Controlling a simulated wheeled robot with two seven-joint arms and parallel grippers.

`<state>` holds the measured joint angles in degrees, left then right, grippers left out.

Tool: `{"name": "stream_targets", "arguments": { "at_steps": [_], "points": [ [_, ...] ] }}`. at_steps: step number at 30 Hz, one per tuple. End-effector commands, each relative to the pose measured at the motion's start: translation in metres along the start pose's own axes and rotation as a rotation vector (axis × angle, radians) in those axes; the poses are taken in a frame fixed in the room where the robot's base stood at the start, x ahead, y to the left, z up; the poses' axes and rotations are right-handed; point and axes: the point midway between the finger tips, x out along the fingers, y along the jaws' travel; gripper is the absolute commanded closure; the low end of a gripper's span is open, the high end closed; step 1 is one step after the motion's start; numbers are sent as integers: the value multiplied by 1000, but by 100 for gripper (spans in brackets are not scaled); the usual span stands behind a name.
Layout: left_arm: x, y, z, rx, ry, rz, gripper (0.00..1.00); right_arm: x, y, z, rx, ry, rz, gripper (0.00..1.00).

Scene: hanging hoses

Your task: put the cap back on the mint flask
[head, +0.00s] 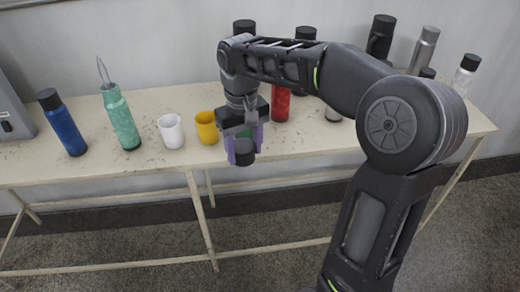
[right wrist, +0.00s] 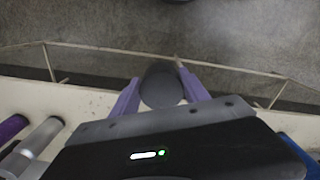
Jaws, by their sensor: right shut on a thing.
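The mint flask (head: 121,119) stands upright on the table, left of the middle in the head view. It has no cap on, and a thin wire loop (head: 103,70) sticks up from its mouth. My right gripper (head: 244,145) has purple fingers and is shut on a dark round cap (head: 243,158). The cap is held in the air near the table's front edge, to the right of the flask and well apart from it. In the right wrist view the cap (right wrist: 161,87) sits between the two fingers (right wrist: 160,92). My left gripper is not in view.
A white mug (head: 171,132) and a yellow mug (head: 207,128) stand between the flask and my right gripper. A blue flask (head: 64,127) stands left of the mint one. A red flask (head: 280,106) and several others stand behind my right arm. Bare table (head: 90,165) lies in front.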

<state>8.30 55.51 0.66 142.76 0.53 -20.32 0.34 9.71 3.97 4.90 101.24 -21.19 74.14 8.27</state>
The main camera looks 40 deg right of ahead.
Motion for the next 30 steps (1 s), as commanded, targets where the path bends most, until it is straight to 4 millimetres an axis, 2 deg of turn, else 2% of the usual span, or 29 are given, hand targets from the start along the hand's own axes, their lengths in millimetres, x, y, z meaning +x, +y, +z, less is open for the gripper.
{"name": "stream_targets", "arguments": {
  "at_steps": [1, 9, 18, 22, 30],
  "points": [
    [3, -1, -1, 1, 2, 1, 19, 11, -8, -8, -4, -3, 0, 86],
    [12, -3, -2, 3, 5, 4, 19, 56, -50, -42, -27, -3, 1, 86],
    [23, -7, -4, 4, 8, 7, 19, 119, -111, -61, -105, -3, 1, 86],
    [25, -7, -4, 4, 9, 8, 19, 132, -126, -63, -125, 0, 0, 86],
    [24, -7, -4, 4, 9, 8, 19, 133, -128, -63, -128, 1, 0, 86]
  ]
}}
